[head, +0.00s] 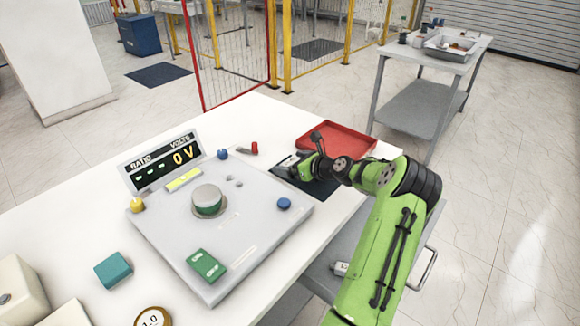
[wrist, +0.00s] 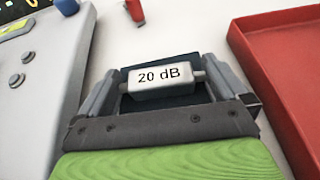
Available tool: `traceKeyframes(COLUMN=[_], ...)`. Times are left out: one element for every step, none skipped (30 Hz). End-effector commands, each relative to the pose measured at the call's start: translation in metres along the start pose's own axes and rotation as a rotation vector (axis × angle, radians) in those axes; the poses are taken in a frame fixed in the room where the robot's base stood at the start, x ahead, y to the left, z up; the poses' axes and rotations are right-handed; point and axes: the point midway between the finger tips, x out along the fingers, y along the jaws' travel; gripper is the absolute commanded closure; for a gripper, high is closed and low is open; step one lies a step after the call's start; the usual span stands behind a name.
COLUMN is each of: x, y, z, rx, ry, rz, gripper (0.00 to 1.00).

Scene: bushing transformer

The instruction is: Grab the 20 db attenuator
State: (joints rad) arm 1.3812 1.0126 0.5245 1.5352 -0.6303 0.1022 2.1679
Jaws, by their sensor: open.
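The 20 dB attenuator (wrist: 160,82) is a small pale grey block with a short stub at each end and "20 dB" printed in black. In the wrist view it lies between the two fingers of my open gripper (wrist: 161,93), above a dark patch. I cannot tell whether the fingers touch it. In the head view my gripper (head: 298,165) is low over a black mat (head: 290,184) on the white table, and the attenuator is mostly hidden there.
A red tray (head: 345,137) sits just behind and right of my gripper. The grey test panel (head: 240,225) with knobs stands to the left. A small red part (head: 253,148) lies near the panel's back corner. A teal cube (head: 113,270) is at the front left.

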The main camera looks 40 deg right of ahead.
Motion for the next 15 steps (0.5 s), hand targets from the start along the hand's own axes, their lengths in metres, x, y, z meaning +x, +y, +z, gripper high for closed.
traceKeyframes(x=[-0.0003, -0.0003, -0.0004, -0.0004, -0.0004, -0.0005, -0.0005, -0.0005, -0.0005, -0.0005, -0.0006, -0.0006, -0.0006, -0.0006, -0.0006], y=[0.0001, 0.0001, 0.0001, 0.0001, 0.0001, 0.0001, 0.0001, 0.0001, 0.0001, 0.0001, 0.0001, 0.0001, 0.0001, 0.0001, 0.0001], z=[0.0003, 0.0003, 0.0003, 0.0002, 0.0002, 0.0002, 0.0002, 0.0002, 0.0001, 0.0002, 0.0001, 0.0004, 0.0004, 0.0004, 0.0004], rx=[0.000, 0.000, 0.000, 0.000, -0.001, -0.001, -0.001, -0.001, -0.001, -0.001, -0.001, -0.001, -0.001, -0.001, -0.001], ry=[0.000, 0.000, 0.000, 0.000, 0.000, 0.000, 0.000, 0.000, 0.000, 0.000, 0.000, 0.000, 0.000, 0.000, 0.000], rz=[0.000, 0.000, 0.000, 0.000, 0.000, 0.000, 0.000, 0.000, 0.000, 0.000, 0.000, 0.000, 0.000, 0.000, 0.000], gripper=[0.02, 0.06, 0.12, 0.17, 0.21, 0.28, 0.32, 0.37, 0.43, 0.47, 0.52, 0.53, 0.53, 0.53, 0.53])
